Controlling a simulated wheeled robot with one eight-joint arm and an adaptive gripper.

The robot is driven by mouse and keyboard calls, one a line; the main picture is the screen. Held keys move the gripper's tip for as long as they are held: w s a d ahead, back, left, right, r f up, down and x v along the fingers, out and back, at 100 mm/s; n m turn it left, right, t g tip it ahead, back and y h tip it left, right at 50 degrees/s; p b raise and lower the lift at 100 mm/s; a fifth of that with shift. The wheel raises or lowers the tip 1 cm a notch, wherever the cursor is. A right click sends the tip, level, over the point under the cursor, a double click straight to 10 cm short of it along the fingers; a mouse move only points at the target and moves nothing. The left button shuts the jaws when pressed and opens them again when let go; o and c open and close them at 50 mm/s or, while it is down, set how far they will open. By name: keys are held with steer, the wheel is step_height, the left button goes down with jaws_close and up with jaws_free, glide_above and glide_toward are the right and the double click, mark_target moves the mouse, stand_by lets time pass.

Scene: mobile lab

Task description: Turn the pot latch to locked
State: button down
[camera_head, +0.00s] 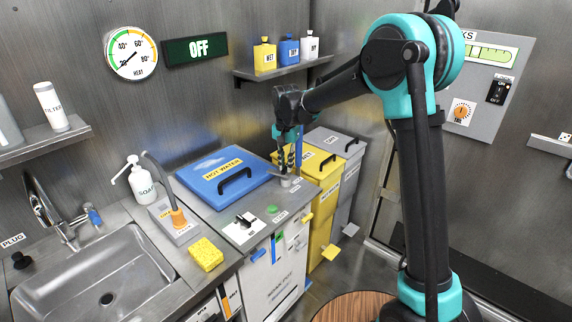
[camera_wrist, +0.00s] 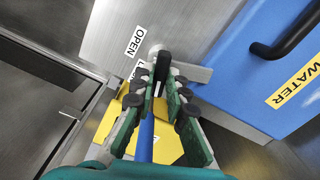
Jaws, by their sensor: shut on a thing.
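The pot is a steel unit with a blue lid (camera_head: 225,175) marked HOT WATER and a black handle. The lid, seen closed, also shows in the wrist view (camera_wrist: 235,50). The latch (camera_head: 288,181) sits at the unit's right back corner. In the wrist view the latch (camera_wrist: 199,73) is a grey bar with a black grip, reaching toward the blue lid. An OPEN label (camera_wrist: 134,41) is beside its pivot; a second label is partly hidden by my fingers. My gripper (camera_head: 284,168) is over the latch, and its fingers (camera_wrist: 163,82) are shut on the black grip.
A yellow bin (camera_head: 322,178) and a grey bin (camera_head: 345,150) stand right of the unit. A sink (camera_head: 95,280), soap bottle (camera_head: 143,185) and yellow sponge (camera_head: 206,254) are at left. A shelf with bottles (camera_head: 265,55) hangs behind my gripper.

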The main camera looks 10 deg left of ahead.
steer(key=shift+m, duration=1.7)
steer(key=c, duration=1.5)
jaws_free()
steer(key=shift+c, duration=0.2)
step_height(320, 180, up, 12)
